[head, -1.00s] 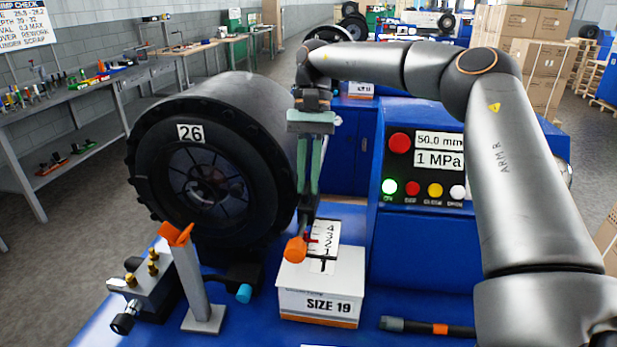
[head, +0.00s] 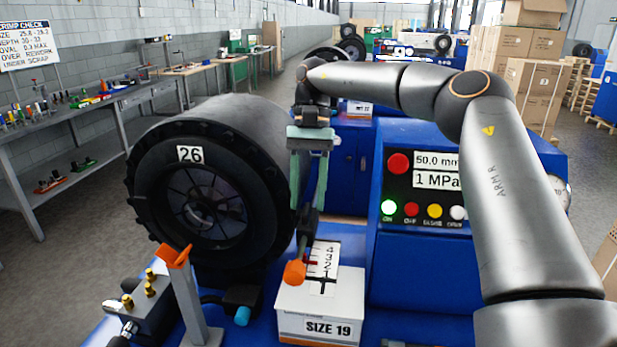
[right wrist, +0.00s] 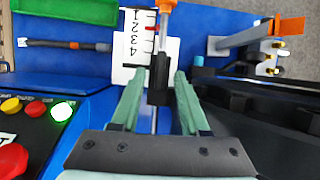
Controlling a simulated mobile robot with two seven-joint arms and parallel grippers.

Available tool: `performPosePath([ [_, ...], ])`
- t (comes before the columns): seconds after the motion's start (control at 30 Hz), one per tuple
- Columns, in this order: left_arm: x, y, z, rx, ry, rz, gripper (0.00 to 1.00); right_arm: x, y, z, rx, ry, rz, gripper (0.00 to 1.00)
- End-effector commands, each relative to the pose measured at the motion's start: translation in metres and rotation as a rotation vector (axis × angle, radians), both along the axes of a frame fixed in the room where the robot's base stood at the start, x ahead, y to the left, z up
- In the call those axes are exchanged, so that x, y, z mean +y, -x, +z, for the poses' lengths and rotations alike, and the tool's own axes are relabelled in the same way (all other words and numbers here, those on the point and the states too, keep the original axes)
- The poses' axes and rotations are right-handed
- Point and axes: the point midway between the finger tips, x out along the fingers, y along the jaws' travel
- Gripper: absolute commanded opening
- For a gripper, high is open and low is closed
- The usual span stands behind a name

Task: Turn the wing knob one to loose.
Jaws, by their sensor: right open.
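An orange wing-shaped piece (head: 174,256) tops a grey post (head: 192,305) at the left of the blue bench; it also shows in the right wrist view (right wrist: 288,26). I cannot tell for sure that it is the wing knob. My right gripper (head: 308,208) is open, pointing down over a lever. In the right wrist view its fingers (right wrist: 157,100) stand on either side of the lever's black body (right wrist: 160,78), with gaps. The lever's orange end (head: 295,272) hangs over a white box (head: 320,308) marked SIZE 19, beside a numbered scale (head: 323,262). My left gripper is out of view.
A large black drum (head: 160,200) marked 26 stands left of my right gripper. A block with brass fittings (head: 150,289) sits at the bottom left. A blue control panel (head: 425,190) with coloured buttons stands at the right, behind my right arm.

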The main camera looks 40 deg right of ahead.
Motion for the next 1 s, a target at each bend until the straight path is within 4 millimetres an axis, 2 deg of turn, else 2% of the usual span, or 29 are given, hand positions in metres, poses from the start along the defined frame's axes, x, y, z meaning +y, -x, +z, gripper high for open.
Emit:
performPosePath([
  [0.3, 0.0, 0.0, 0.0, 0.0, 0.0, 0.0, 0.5, -0.012, -0.011, 0.04, -0.002, 0.001, -0.001, 0.45],
  [0.5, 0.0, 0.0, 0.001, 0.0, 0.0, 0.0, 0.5, -0.017, -0.015, 0.054, 0.001, 0.002, -0.001, 0.45],
  [0.7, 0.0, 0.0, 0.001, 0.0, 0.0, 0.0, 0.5, -0.019, -0.016, 0.061, -0.001, 0.001, 0.0, 0.45],
  [1.0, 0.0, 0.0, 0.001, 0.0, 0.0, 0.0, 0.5, -0.019, -0.016, 0.062, 0.0, 0.0, 0.001, 0.45],
])
